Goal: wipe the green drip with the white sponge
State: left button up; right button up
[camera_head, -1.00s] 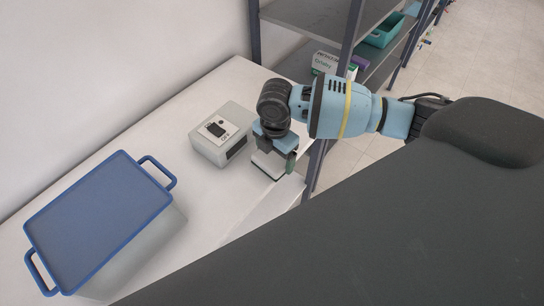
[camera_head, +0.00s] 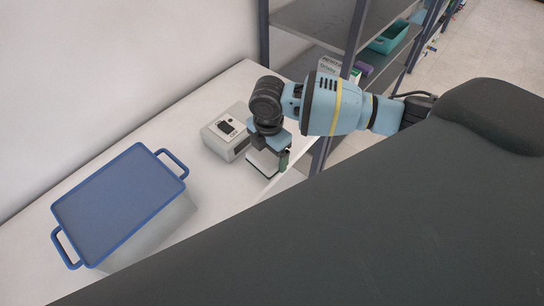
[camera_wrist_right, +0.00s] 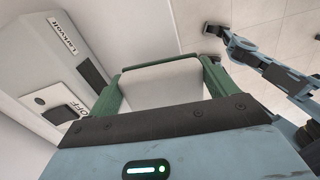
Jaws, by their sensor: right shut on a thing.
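The white sponge (camera_head: 262,163) is held below my right gripper (camera_head: 269,156), near the right edge of the white table. In the right wrist view the sponge (camera_wrist_right: 162,78) sits between the two green fingers of my right gripper (camera_wrist_right: 164,85), which are shut on it. In the head view the sponge is low over the tabletop; I cannot tell whether it touches. I see no green drip in either view; the gripper and sponge may hide it. My left gripper is not in view.
A grey-white device box (camera_head: 228,132) with a dark switch stands close to the left of the gripper; its OFF label shows in the wrist view (camera_wrist_right: 62,108). A blue-rimmed tray or lidded bin (camera_head: 120,205) stands at left. A metal shelf (camera_head: 318,25) stands behind the table.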

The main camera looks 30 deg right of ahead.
notch_tip(320, 180, up, 2)
jog(key=shift+a+p, duration=0.1)
jog(key=shift+p, duration=0.25)
jog(key=shift+w+r, duration=0.15)
jog(key=shift+r, duration=0.35)
jog(key=shift+s+r, duration=0.25)
jog(key=shift+r, duration=0.3)
jog(key=shift+w+f, duration=0.1)
